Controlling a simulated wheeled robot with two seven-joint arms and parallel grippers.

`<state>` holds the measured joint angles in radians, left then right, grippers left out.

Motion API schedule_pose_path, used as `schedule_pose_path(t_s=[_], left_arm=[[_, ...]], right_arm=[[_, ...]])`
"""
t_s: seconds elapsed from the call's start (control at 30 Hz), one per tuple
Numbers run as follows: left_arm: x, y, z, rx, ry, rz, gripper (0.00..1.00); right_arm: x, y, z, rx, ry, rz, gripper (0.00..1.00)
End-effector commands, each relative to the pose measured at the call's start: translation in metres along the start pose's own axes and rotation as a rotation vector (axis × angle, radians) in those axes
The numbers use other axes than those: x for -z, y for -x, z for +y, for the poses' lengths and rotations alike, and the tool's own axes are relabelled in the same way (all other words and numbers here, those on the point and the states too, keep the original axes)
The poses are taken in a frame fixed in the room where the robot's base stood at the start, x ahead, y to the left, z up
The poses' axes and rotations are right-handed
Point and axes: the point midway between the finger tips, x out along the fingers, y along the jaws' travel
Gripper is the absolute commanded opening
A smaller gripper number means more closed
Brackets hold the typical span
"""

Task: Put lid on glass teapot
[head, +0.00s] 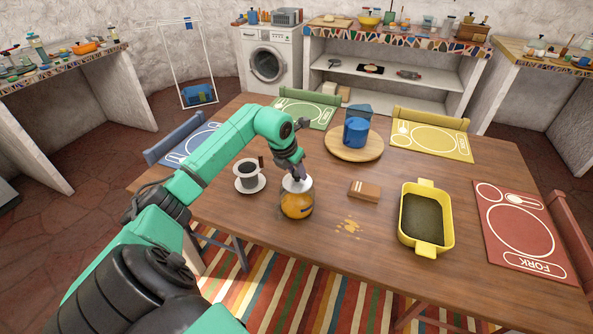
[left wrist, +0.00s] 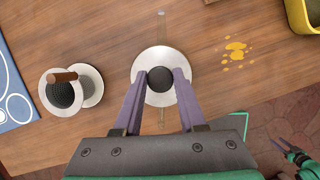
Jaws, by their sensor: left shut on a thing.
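The glass teapot (head: 297,206) holds amber liquid and stands upright on the wooden table near its front edge. The pale round lid (head: 291,186) is at the teapot's top; I cannot tell if it is seated or just above. My left gripper (head: 297,173) is shut on the lid's dark knob. In the left wrist view the lid (left wrist: 148,97) is centred between the purple fingers (left wrist: 160,82) and hides most of the teapot. Thin glass parts (left wrist: 161,25) show beyond it. My right gripper (left wrist: 280,143) shows small at the lower right, its opening unclear.
A coffee dripper on a white saucer (head: 251,189) stands close left of the teapot. A brown box (head: 364,191) and yellow spill (head: 348,228) lie to the right, then a yellow baking dish (head: 407,226). A blue pitcher (head: 355,132) stands on a round board behind.

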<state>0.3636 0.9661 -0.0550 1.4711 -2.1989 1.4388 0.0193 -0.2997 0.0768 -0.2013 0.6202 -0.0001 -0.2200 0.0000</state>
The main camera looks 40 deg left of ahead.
Motion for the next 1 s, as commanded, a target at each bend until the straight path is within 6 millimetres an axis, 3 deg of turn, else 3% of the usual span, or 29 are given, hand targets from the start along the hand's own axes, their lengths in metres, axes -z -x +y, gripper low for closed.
schedule_pose_path(t_s=[0.8,0.83,0.9,1.0], left_arm=[[0.0008,-0.0023,0.0,0.001,0.001,-0.001,0.0],[0.0008,-0.0023,0.0001,0.001,0.001,-0.001,0.52],[0.0008,-0.0023,0.0001,0.001,0.001,-0.001,0.75],[0.0008,-0.0024,0.0001,0.001,0.001,-0.001,0.75]], right_arm=[[-0.0011,-0.0029,0.0039,-0.005,0.0,-0.001,0.5],[-0.0011,-0.0029,0.0039,-0.005,0.0,-0.001,0.5],[-0.0011,-0.0029,0.0039,-0.005,0.0,-0.001,0.5],[-0.0011,-0.0029,0.0038,-0.005,0.0,-0.001,0.5]])
